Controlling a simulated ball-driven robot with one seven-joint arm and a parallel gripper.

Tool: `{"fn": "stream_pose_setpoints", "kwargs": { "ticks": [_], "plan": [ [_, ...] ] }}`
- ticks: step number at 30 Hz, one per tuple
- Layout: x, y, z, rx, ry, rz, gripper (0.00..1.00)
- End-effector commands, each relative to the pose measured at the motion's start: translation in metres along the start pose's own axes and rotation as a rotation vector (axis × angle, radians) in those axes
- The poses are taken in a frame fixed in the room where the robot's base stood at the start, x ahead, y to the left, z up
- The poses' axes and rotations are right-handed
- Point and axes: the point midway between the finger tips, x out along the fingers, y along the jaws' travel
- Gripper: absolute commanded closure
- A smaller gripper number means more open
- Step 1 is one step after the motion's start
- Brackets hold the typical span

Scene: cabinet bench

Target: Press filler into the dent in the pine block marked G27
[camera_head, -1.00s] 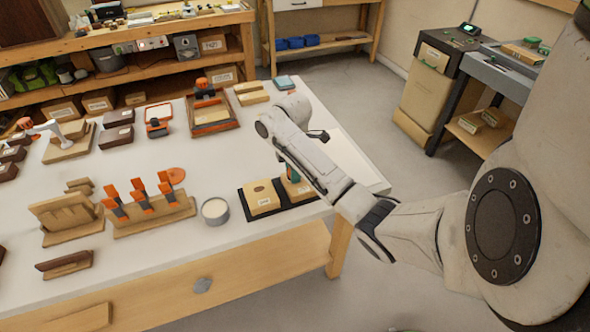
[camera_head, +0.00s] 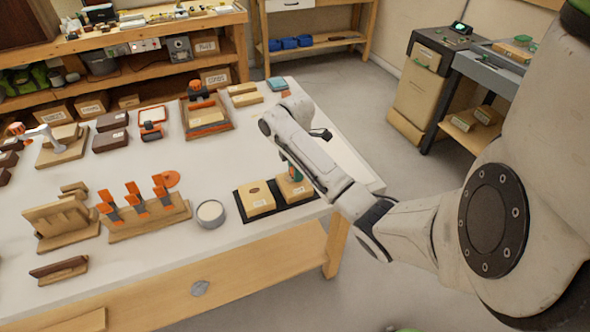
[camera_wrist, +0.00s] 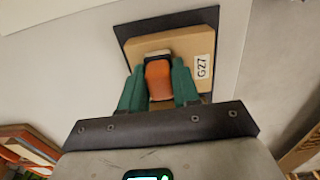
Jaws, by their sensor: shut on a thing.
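In the wrist view, a pale pine block (camera_wrist: 190,42) with the label G27 lies on a dark mat (camera_wrist: 208,14). My gripper (camera_wrist: 158,85) has green fingers shut on an orange-handled tool (camera_wrist: 159,80), which is over the block's near part. The tool's working end and the dent are hidden, so I cannot tell whether it touches the wood. In the head view, the block (camera_head: 296,190) is at the table's right front, with my gripper (camera_head: 295,172) above it, mostly behind my arm. A round tin (camera_head: 209,222) with pale contents stands to the left.
A second pine block (camera_head: 257,199) with a dark spot sits left of the first on a dark mat. A wooden rack (camera_head: 150,222) with several orange-handled tools stands left of the tin. A clamp tray (camera_head: 222,126) is farther back. White table (camera_head: 230,160) is clear between them.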

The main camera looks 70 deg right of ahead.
Motion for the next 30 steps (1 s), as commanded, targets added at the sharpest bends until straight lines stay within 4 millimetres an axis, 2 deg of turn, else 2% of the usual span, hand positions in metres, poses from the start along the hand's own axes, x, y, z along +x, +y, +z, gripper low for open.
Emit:
{"fn": "stream_pose_setpoints", "kwargs": {
  "ticks": [16,25,30],
  "plan": [
    [0.001,0.000,-0.025,-0.002,0.001,-0.001,0.93],
    [0.002,-0.001,-0.026,-0.001,0.001,-0.002,0.93],
    [-0.004,-0.001,-0.026,-0.001,0.001,-0.003,0.93]
  ]
}}
